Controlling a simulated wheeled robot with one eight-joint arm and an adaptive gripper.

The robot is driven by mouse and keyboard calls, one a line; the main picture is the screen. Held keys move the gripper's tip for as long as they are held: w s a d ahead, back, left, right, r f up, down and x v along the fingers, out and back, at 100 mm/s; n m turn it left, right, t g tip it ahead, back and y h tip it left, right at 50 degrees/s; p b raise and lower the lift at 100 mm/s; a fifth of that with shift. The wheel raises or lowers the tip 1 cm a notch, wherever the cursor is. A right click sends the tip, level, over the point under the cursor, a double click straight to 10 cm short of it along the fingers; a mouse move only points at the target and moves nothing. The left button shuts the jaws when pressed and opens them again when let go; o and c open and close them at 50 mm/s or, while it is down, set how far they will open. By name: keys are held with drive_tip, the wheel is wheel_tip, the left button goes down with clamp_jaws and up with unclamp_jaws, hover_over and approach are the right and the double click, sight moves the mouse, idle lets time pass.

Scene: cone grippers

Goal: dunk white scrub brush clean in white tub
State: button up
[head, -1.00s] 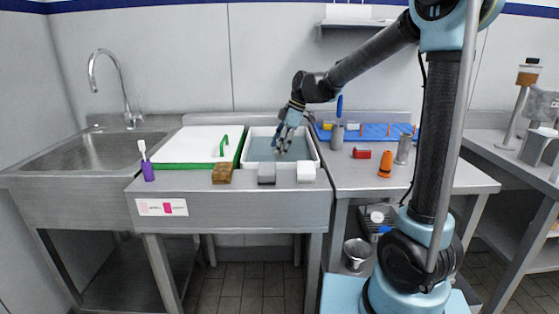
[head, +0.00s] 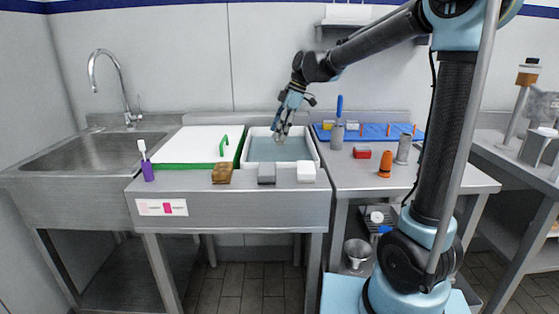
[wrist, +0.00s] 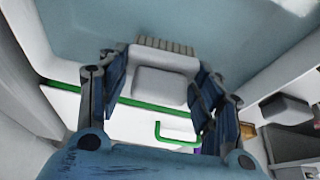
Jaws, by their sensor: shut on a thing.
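The white scrub brush (wrist: 158,84) is between my gripper's blue fingers in the wrist view, with its tan bristles (wrist: 165,45) toward the top of the picture. My gripper (wrist: 160,92) is shut on the brush. In the head view my gripper (head: 279,134) points down over the back part of the white tub (head: 316,152), above the water. The brush is mostly hidden by the fingers there. The tub holds grey-blue water (head: 280,151), which also fills the top of the wrist view (wrist: 75,25). I cannot tell whether the bristles touch the water.
A white board with a green edge (head: 195,143) lies left of the tub. A brown block (head: 222,173), a grey block (head: 266,174) and a white block (head: 306,172) sit along the front. A metal canister (head: 337,136) stands close on the right. The sink (head: 85,150) is far left.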

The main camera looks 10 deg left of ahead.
drive_tip(key=shift+r, duration=2.2)
drive_tip(key=shift+r, duration=0.1)
drive_tip(key=shift+r, duration=1.9)
drive_tip(key=shift+f, duration=0.15)
drive_tip(key=shift+f, duration=3.15)
drive_tip(key=shift+f, duration=5.4)
drive_tip(key=shift+r, duration=2.8)
